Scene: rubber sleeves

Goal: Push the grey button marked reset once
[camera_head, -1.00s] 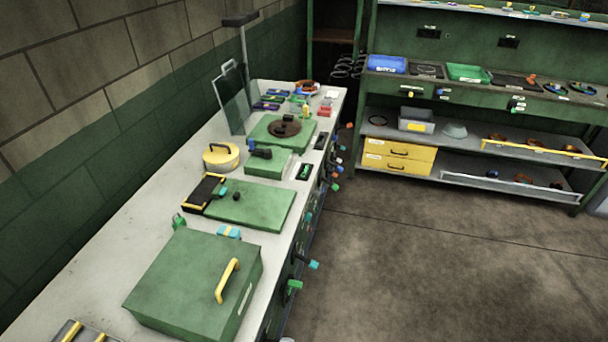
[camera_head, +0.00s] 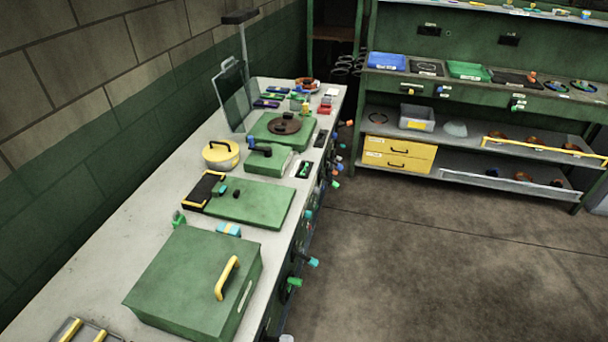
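I cannot make out a grey button marked reset; any lettering on the bench is too small to read. The long workbench (camera_head: 110,235) runs along the left wall with several devices on it. Several coloured knobs and levers stick out from its front side, among them a teal one (camera_head: 313,262) and a green one (camera_head: 293,282). A small pale grey thing (camera_head: 286,338) shows at the bottom edge, cut off, and I cannot tell what it is. Neither of my grippers is in view.
Shelves (camera_head: 480,180) stand at the back right. The floor (camera_head: 420,270) is clear.

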